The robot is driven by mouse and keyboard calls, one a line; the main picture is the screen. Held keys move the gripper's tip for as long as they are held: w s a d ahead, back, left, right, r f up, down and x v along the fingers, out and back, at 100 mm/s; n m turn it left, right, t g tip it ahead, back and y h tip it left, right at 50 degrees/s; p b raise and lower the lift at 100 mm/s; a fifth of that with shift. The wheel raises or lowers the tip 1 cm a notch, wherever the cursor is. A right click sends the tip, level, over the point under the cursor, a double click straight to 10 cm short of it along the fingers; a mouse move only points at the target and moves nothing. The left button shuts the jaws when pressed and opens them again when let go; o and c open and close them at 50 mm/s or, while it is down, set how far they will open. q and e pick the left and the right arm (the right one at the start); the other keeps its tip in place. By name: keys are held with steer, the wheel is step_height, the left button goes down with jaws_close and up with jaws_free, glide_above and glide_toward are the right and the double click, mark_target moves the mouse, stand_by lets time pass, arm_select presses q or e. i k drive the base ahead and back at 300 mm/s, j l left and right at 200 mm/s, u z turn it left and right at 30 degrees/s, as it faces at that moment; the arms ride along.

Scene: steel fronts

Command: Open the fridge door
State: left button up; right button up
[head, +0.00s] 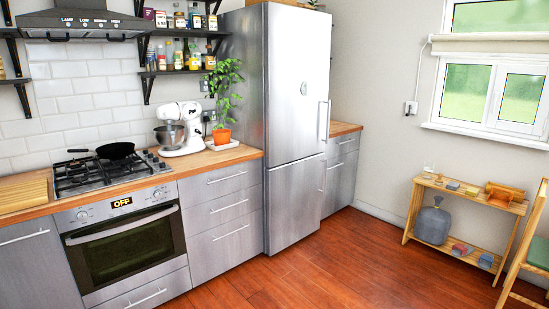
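The fridge (290,85) is a tall steel unit with an upper and a lower door, standing right of the middle in the head view. Its upper door is shut flush against the body. A vertical bar handle (324,121) runs near the right edge of the upper door. The lower door (293,205) is also shut, with a handle near its right edge. Neither of my grippers shows in the head view.
A counter with drawers (224,202) and an oven (122,245) stands left of the fridge. A low wooden shelf (463,215) and a chair (536,250) stand at the right. The wooden floor (335,265) before the fridge is clear.

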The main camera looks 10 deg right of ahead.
mark_target(297, 39)
steer(key=i+l+z, duration=0.25)
steer(key=i, duration=0.7)
steer(key=i+z, duration=0.3)
steer(key=i, duration=0.65)
